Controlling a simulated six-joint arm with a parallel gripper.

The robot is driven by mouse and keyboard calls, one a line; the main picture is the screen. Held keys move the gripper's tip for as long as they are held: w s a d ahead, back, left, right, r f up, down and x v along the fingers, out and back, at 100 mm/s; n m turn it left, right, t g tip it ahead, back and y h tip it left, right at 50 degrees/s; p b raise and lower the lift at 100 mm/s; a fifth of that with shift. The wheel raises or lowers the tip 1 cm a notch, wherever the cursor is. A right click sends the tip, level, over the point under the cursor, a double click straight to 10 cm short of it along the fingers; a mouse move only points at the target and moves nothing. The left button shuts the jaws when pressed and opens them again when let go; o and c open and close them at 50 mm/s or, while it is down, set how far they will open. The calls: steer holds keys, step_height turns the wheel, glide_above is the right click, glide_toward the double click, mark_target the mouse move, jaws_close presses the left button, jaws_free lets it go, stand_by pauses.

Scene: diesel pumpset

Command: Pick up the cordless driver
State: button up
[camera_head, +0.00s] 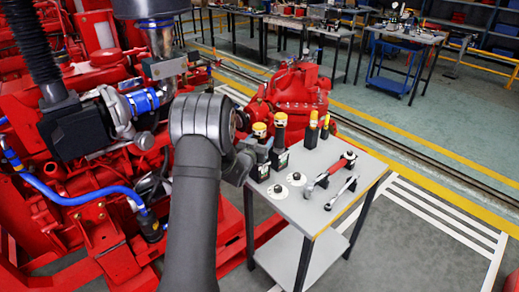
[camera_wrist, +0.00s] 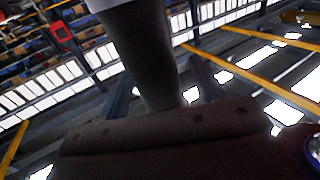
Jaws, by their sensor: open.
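Two upright tools with yellow-and-black tops and dark block-like bases stand at the back left of the small grey table (camera_head: 304,208) in the head view. They look like cordless drivers: one is the nearer left tool (camera_head: 261,172), the other the tool just right of it (camera_head: 280,140). I cannot tell which is the task's driver. My gripper (camera_head: 254,152) is open at the table's left edge, close beside the nearer left tool and partly overlapping it in the picture. Contact cannot be told. The wrist view shows no driver clearly.
Two slimmer yellow-topped tools (camera_head: 312,133) stand behind. A red-handled tool (camera_head: 349,157) and a wrench (camera_head: 343,192) lie at the right. The red diesel engine (camera_head: 95,190) fills the left; a red pump (camera_head: 297,88) stands behind the table.

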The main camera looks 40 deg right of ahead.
steer(key=shift+w+d, duration=0.25)
steer(key=shift+d, duration=0.25)
steer(key=shift+r, duration=0.1)
jaws_close()
steer(key=shift+r, duration=0.1)
step_height(320, 180, up, 18)
stand_by(0.5)
